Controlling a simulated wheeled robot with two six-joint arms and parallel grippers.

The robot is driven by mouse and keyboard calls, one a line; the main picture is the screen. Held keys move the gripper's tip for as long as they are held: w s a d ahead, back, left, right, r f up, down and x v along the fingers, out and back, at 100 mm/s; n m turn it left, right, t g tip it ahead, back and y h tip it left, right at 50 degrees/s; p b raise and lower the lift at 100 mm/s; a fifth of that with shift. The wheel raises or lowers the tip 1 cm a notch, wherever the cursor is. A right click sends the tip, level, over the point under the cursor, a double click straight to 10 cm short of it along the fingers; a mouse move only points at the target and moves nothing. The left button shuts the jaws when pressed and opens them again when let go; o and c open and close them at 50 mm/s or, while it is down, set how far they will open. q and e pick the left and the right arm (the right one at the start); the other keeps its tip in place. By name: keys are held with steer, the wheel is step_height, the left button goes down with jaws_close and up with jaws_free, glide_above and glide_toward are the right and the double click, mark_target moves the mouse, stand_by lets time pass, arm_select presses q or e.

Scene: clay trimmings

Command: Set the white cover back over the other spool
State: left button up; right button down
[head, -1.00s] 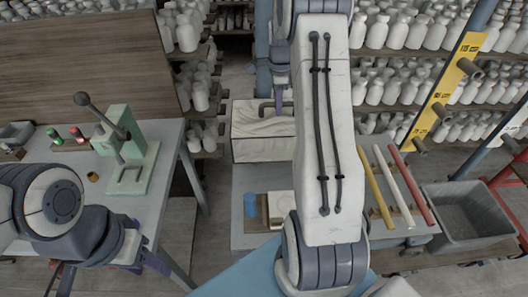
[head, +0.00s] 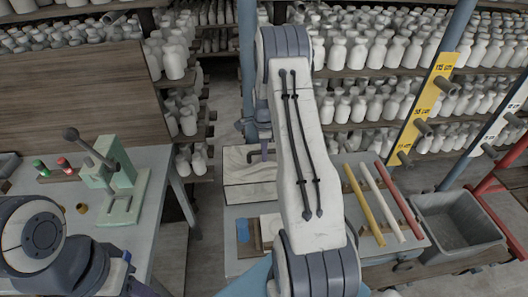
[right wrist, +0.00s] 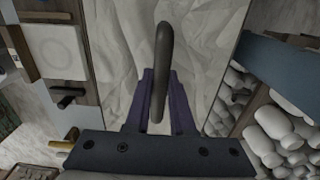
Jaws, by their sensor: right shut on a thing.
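My right gripper (head: 264,152) is at the white, wrinkled top of a box-like piece (head: 250,190) on the middle bench. In the right wrist view, the purple fingers (right wrist: 158,100) are shut on a dark bar handle (right wrist: 163,60) over this white wrinkled surface (right wrist: 115,45). I cannot tell whether the white piece is lifted. A green spool (head: 40,168) and a red spool (head: 63,163) stand on a small holder on the left table, uncovered. My left gripper (head: 132,288) is at the bottom left, mostly cut off; its jaw state is unclear.
A green lever press (head: 118,195) stands on the left table (head: 150,165). A blue cylinder (head: 242,231) and yellow, white and red rods (head: 385,203) lie on the middle bench. A grey bin (head: 455,222) is at right. Shelves of white bottles fill the back.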

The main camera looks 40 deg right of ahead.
steer(key=c, duration=0.8)
jaws_free()
steer(key=shift+f, duration=0.1)
steer(key=shift+o, duration=0.2)
